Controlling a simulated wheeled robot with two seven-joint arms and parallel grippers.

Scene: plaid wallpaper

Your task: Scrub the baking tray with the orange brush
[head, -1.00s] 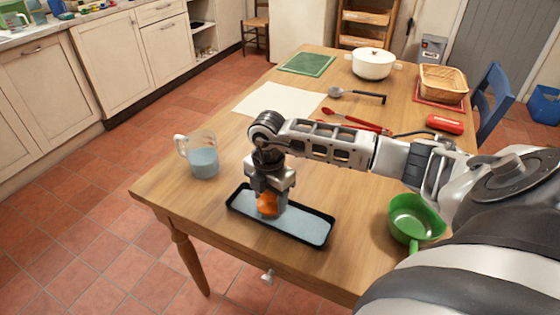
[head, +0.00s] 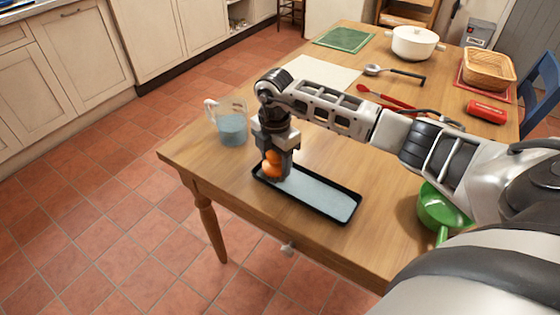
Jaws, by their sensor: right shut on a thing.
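The baking tray (head: 325,196) is a long black tray with a pale blue-grey inside, lying on the wooden table near its front edge. My right gripper (head: 275,168) points down over the tray's left end and is shut on the orange brush (head: 272,165). The brush sits between the fingers, low at the tray's left end. Its underside is hidden, so I cannot tell for sure whether it touches the tray floor. My left gripper is not in view.
A measuring jug of blue liquid (head: 231,127) stands left of my right gripper. A green pan (head: 440,212) is at the right, partly behind my arm. Red tongs (head: 385,97), a ladle (head: 395,72), a white pot (head: 413,43) and a basket (head: 489,68) lie farther back.

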